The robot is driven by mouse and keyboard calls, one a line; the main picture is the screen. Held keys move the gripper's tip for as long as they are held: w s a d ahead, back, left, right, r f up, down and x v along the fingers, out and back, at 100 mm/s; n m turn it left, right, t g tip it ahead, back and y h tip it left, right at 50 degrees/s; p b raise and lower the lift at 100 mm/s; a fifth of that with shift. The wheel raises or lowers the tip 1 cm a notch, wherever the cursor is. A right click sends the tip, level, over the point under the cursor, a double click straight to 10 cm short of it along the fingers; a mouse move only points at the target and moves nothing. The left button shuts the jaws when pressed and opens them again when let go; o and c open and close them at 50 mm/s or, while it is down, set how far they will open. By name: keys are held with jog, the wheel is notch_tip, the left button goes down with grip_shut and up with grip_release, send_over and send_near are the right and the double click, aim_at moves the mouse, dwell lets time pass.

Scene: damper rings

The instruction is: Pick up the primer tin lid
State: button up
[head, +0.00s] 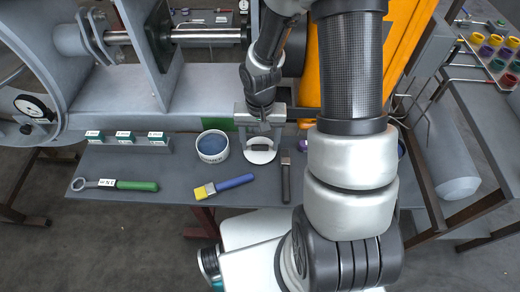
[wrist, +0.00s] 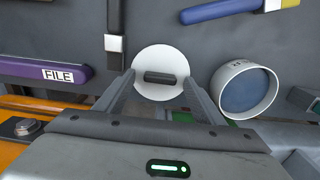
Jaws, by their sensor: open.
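The primer tin lid (head: 261,157) is a round white disc with a dark bar handle, lying flat on the grey bench. In the wrist view the lid (wrist: 160,57) shows ahead of my gripper (wrist: 158,82), its handle lying crosswise between the two finger lines. My gripper (head: 260,138) is open and empty, with its fingers to either side of the lid's near part in the wrist view. I cannot tell the height gap between fingertips and lid. The open white tin (head: 212,146), blue inside, stands left of the lid in the head view and right of it in the wrist view (wrist: 246,90).
A blue-handled brush (head: 230,185) and a dark-handled tool (head: 285,178) lie close to the lid. A green-handled tool (head: 135,185) and several small boxes on a rail (head: 125,142) are at left. A purple file (wrist: 45,70) lies left in the wrist view.

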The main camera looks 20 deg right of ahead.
jog(key=c, duration=1.1)
jog(key=shift+r, duration=0.1)
